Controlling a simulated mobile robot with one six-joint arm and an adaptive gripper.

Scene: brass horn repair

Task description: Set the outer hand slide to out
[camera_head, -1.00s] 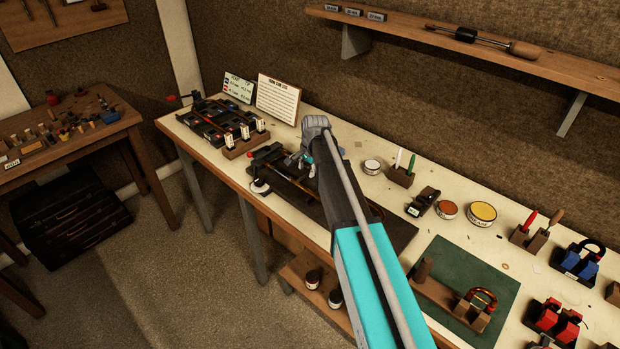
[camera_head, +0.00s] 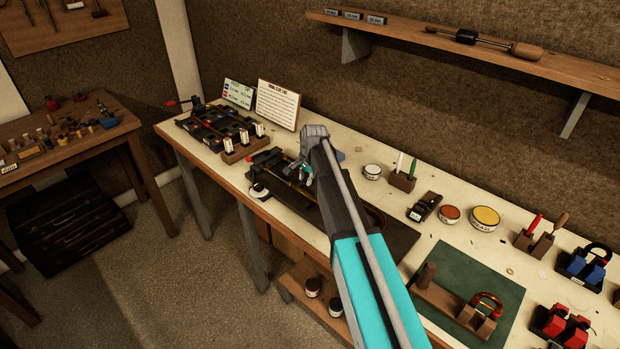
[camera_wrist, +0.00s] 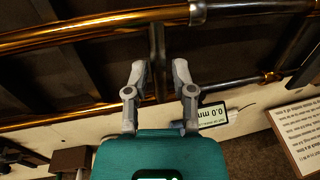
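The outer hand slide is a pair of long brass tubes in the wrist view (camera_wrist: 90,32), crossing the picture over a dark bed. A dark cross brace (camera_wrist: 157,50) stands between the tubes. My gripper (camera_wrist: 160,72) is open, with one finger on each side of the brace; I cannot tell whether either touches it. In the head view my gripper (camera_head: 299,178) is low over the slide on its dark mat (camera_head: 400,240), and my arm hides much of the slide. A small display (camera_wrist: 213,116) beside the slide reads 0.0 mm.
A printed card (camera_head: 278,104) stands at the bench's back edge. A block with white-tagged pieces (camera_head: 243,143) is left of the slide. A round tin (camera_head: 372,172) and a tool block (camera_head: 403,178) stand to the right. A wall shelf (camera_head: 480,50) overhangs the back.

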